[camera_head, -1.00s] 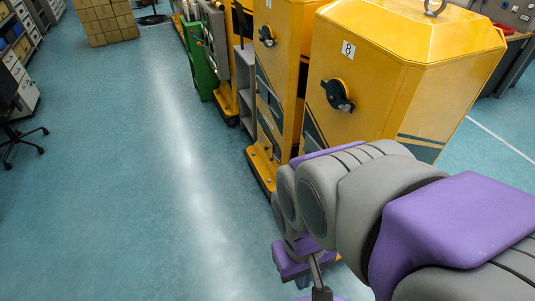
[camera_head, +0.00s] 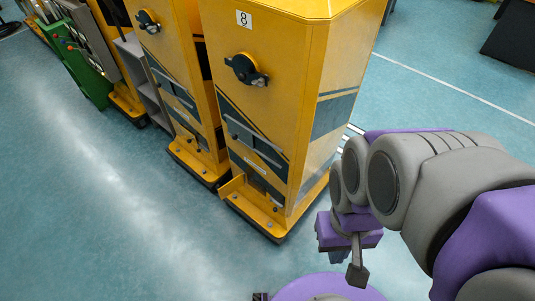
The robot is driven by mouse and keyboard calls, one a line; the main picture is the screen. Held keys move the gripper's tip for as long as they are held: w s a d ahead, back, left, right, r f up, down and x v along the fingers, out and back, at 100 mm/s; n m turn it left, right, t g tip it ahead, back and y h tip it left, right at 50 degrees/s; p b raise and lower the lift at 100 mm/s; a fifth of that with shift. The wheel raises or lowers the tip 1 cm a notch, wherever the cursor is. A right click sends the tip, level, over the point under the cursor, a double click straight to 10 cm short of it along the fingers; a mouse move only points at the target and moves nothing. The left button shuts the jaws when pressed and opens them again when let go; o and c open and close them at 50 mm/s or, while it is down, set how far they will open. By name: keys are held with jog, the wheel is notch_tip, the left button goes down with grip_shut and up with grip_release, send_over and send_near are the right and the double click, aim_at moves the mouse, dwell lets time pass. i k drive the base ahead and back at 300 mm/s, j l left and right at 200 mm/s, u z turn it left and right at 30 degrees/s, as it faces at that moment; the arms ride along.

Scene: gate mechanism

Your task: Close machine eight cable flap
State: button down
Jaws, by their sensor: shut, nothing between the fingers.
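Machine eight is the yellow cabinet (camera_head: 280,100) in the centre, with a white "8" label (camera_head: 244,18) near its top. Low on its front is a dark opening (camera_head: 266,188). A small yellow flap (camera_head: 232,187) stands out from the front at the opening's left edge, so it looks open. My gripper (camera_head: 340,257) hangs below my folded arm, to the right of the cabinet base in the picture and apart from the flap. Its dark fingers are small and partly hidden; they are shut and empty.
A black rotary handle (camera_head: 246,70) sits on machine eight's upper front. Another yellow cabinet (camera_head: 175,80) stands close on the left, with a grey shelf (camera_head: 143,80) and green machine (camera_head: 85,70) beyond. Blue floor (camera_head: 110,220) is clear in front.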

aim_at(239, 181)
jog(key=i+j+z, duration=0.15)
jog(key=j+z, duration=0.65)
jog(key=z, duration=0.15)
jog(key=j+z, duration=0.95)
jog(key=k+j+z, duration=0.1)
jog(key=j, duration=0.4)
jog(key=k+j+z, duration=0.1)
jog(key=k+j, duration=0.15)
jog(key=j, duration=0.2)
jog(key=k+j+z, duration=0.1)
jog(key=j, duration=0.35)
jog(key=k+j+z, duration=0.15)
jog(key=k+j, duration=0.15)
jog(key=j, duration=0.15)
jog(key=k+j+z, duration=0.1)
jog(key=k+j, duration=0.15)
jog(key=j, duration=0.15)
jog(key=k+j, duration=0.2)
jog(key=j, duration=0.15)
jog(key=k+j, duration=0.2)
jog(key=j, duration=0.15)
jog(key=i+j+z, duration=0.15)
jog(key=i+j, duration=0.2)
jog(key=j, duration=0.15)
